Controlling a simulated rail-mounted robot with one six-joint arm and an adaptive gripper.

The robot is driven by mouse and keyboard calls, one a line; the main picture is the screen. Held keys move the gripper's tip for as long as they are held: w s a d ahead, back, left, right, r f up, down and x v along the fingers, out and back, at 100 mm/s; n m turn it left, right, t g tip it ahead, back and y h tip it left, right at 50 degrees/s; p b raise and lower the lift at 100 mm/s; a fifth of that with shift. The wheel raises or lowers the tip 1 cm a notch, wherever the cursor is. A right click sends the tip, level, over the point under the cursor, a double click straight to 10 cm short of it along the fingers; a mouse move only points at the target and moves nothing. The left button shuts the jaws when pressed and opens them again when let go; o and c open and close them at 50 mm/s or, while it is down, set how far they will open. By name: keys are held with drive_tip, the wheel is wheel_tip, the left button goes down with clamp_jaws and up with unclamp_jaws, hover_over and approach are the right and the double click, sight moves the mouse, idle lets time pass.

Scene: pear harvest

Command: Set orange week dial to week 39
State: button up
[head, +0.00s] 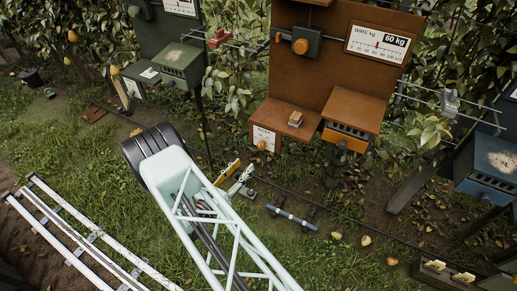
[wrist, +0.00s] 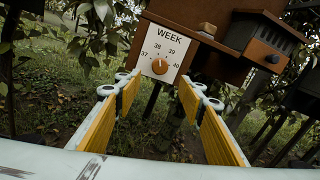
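The orange week dial (wrist: 159,66) is a round knob on a white panel (wrist: 160,49) marked WEEK, with 37, 38, 39 and 40 around it. Its pointer is too small to read. In the head view the dial (head: 262,145) sits low on the left of the brown station. My gripper (head: 234,176) is below and left of it there. In the wrist view my gripper (wrist: 158,88) has its two yellow-padded fingers wide apart, with nothing between them. The dial lies beyond the fingertips, in line with the gap, and appears untouched.
A small tan block (head: 295,119) lies on the ledge above the dial. A brown box (head: 351,115) with an orange knob juts out to the right. A grey-blue bar (head: 292,218) lies on the grass. Leaves flank the station.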

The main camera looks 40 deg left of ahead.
sight(260, 147)
drive_tip(key=shift+w, duration=0.1)
idle(0.4)
drive_tip(key=shift+w+a+p, duration=0.1)
drive_tip(key=shift+w+a, duration=0.1)
drive_tip(key=shift+w, duration=2.05)
drive_tip(key=shift+w+a+p, duration=0.15)
drive_tip(key=shift+w+a, duration=0.05)
drive_tip(key=shift+w, duration=2.05)
drive_tip(key=shift+w+a+p, duration=0.1)
drive_tip(key=shift+w+a, duration=0.1)
drive_tip(key=shift+w, duration=2.05)
drive_tip(key=c, duration=0.8)
